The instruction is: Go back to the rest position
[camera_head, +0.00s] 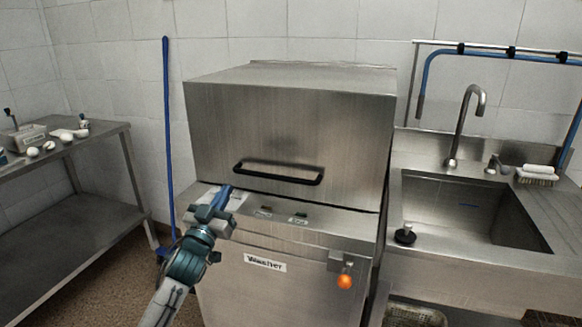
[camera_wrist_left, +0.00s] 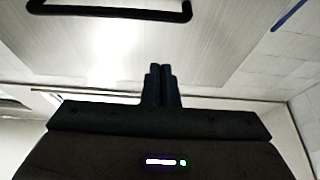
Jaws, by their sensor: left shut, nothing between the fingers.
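My left gripper (camera_head: 226,192) is shut and empty, in front of the lower left part of a steel dishwasher hood (camera_head: 285,125). In the left wrist view, my left gripper's two dark fingers (camera_wrist_left: 161,80) are together with nothing between them. The hood is down, with a black bar handle (camera_head: 279,173) across its front. The handle also shows at the top left of the left wrist view (camera_wrist_left: 110,12), apart from the fingers. My right gripper is not in view.
A steel sink (camera_head: 480,205) with a tap (camera_head: 468,125) stands at the right, with a brush (camera_head: 537,174) on its edge. A steel table (camera_head: 100,133) with small items is at the left. A blue pole (camera_head: 168,130) leans on the wall. An orange ball-like knob (camera_head: 345,281) sticks out of the washer front.

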